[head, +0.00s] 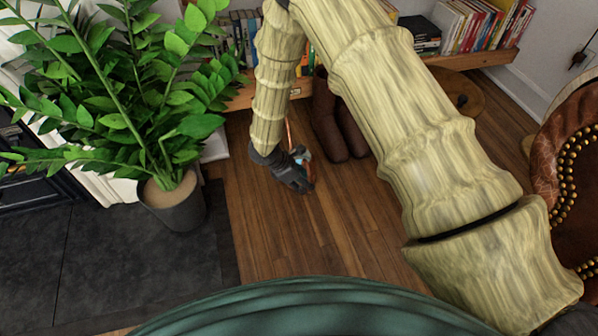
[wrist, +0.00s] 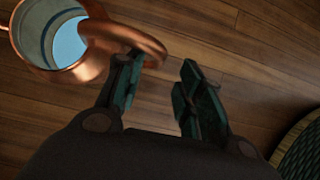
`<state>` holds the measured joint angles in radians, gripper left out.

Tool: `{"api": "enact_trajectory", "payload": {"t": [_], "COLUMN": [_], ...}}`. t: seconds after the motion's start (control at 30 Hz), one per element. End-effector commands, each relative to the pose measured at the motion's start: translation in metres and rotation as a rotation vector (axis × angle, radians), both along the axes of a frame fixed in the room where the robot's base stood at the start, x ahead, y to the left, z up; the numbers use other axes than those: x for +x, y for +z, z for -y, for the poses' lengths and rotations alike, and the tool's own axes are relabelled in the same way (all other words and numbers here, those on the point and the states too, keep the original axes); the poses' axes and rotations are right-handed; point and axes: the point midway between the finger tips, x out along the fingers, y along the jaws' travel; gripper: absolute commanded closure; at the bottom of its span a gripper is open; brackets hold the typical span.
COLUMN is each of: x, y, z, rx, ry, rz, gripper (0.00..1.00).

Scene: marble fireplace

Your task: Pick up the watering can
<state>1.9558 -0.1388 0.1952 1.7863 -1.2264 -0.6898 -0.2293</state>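The copper watering can (wrist: 70,72) is at the upper left of the wrist view, with its round opening and pale blue inside facing the camera. Its curved copper handle reaches right to the tip of the left finger, and its outer bend shows in the gap between the fingertips. My gripper (wrist: 160,75) is open, with a clear gap between its dark green finger pads. In the head view my gripper (head: 300,172) is low over the wood floor. Only a thin copper strip shows beside my arm there; the rest of the can is hidden.
A potted plant (head: 175,205) stands left of my gripper on dark tiles. Brown boots (head: 327,125) stand close behind it, before a low bookshelf (head: 468,60). A studded leather chair (head: 560,150) is at right. The wood floor (head: 300,235) in front is clear.

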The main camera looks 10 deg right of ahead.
Motion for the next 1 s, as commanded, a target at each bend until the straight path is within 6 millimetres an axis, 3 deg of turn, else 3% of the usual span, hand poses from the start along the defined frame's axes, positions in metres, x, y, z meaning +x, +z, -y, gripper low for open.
{"api": "enact_trajectory", "payload": {"t": [0.5, 0.87, 1.0], "x": [0.003, 0.003, 0.003], "y": [-0.041, -0.043, -0.043], "z": [0.024, 0.027, 0.027], "rx": [0.001, 0.001, 0.001], "ry": [-0.001, -0.001, -0.001], "rz": [0.000, 0.000, 0.000], "gripper": [0.63, 0.63, 0.86]}}
